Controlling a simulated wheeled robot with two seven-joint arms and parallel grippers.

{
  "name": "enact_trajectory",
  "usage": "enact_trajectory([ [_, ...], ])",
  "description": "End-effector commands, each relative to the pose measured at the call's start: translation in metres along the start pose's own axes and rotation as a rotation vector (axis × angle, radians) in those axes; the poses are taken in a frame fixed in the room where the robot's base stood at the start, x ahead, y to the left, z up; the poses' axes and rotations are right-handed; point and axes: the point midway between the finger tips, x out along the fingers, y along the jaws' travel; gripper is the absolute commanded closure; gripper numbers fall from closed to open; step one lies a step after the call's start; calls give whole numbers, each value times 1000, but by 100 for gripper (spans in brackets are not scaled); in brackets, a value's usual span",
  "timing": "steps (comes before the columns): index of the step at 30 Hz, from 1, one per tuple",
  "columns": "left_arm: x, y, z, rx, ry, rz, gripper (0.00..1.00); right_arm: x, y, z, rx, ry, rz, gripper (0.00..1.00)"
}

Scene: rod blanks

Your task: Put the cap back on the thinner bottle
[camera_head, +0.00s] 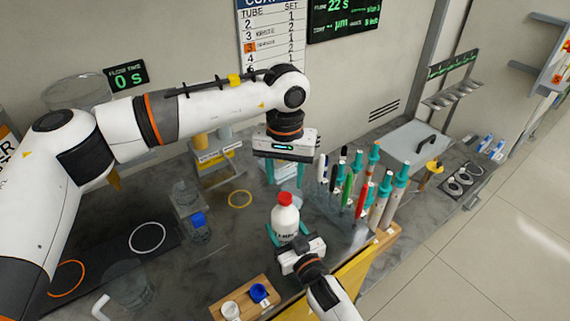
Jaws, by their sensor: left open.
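The thinner bottle (285,222) is white with a dark-lettered label and stands upright near the middle of the bench. The red cap (285,198) sits on top of its neck; whether it is screwed tight cannot be told. My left gripper (285,173) is open and empty, pointing down just behind and above the bottle, apart from the cap. My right gripper (289,231) comes from the front, with its teal fingers on either side of the bottle's lower body, appearing to grip it. The gripper's body hides the bottle's base.
A rack of upright coloured rods (361,190) stands close to the right. A wooden block (243,301) with a blue and a white cup lies in front. A clear jar with a blue top (198,222) and a yellow ring (240,198) are to the left.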

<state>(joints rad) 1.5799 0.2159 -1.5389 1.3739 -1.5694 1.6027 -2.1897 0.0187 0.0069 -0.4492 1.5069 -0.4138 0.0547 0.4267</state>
Motion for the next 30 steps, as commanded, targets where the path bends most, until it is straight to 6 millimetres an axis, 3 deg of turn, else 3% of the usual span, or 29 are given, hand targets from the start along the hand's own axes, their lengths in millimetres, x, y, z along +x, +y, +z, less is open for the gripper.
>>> enact_trajectory([
  [30, -23, 0, 0, -2434, -1, 4, 54, 0, 0, 0, 0, 0, 0, 100],
])
